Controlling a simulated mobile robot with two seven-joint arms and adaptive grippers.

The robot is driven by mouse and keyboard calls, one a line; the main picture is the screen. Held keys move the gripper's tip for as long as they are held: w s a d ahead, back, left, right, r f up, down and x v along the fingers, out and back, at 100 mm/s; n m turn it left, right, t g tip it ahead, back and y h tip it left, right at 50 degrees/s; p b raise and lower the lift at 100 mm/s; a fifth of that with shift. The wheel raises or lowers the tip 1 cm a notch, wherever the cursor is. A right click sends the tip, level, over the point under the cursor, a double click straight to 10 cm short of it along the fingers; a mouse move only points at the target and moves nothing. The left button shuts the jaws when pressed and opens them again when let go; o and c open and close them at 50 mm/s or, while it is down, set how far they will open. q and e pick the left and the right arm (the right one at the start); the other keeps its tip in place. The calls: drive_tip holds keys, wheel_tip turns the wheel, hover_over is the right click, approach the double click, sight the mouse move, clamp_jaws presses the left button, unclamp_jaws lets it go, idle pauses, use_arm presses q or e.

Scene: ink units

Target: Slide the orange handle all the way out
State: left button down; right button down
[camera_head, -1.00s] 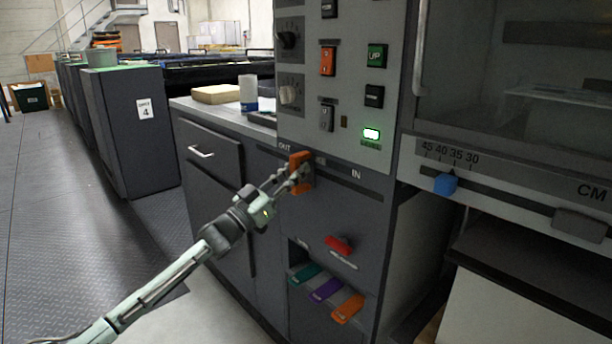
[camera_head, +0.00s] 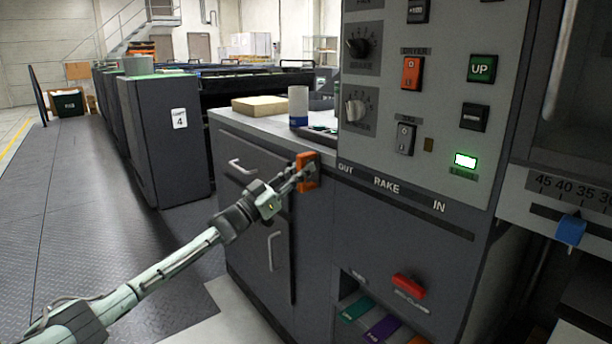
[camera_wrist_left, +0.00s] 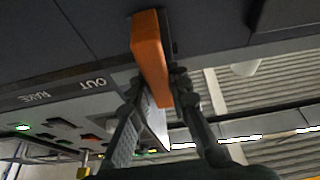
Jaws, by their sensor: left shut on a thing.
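The orange handle (camera_head: 307,172) sits on a slot in the dark cabinet front, under the panel with buttons. The slot carries the labels OUT, RAKE and IN, and the handle is at the left, beyond the OUT label. My left gripper (camera_head: 297,181) is shut on the handle. In the left wrist view the orange handle (camera_wrist_left: 151,58) stands between the two fingers of my left gripper (camera_wrist_left: 160,96). My right gripper is in neither view.
A red handle (camera_head: 408,286) and several coloured tabs (camera_head: 382,328) are lower on the cabinet. A cabinet door with a metal pull (camera_head: 272,251) lies below the gripper. A blue slider (camera_head: 570,230) is at the right. Open floor (camera_head: 75,200) lies to the left.

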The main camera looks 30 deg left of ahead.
use_arm(q)
drive_tip(key=shift+w+a+r, duration=0.1)
drive_tip(key=shift+w+a, duration=0.1)
drive_tip(key=shift+a, duration=0.4)
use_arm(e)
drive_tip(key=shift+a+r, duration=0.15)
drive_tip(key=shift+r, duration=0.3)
use_arm(q)
drive_tip(key=c, duration=1.4)
unclamp_jaws()
drive_tip(key=shift+a, duration=0.1)
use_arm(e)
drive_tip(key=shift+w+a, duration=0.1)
use_arm(q)
drive_tip(key=shift+s+f, duration=0.1)
drive_tip(key=shift+f, duration=0.1)
drive_tip(key=v, duration=1.1)
drive_tip(key=shift+s, duration=0.35)
drive_tip(key=shift+a, duration=0.1)
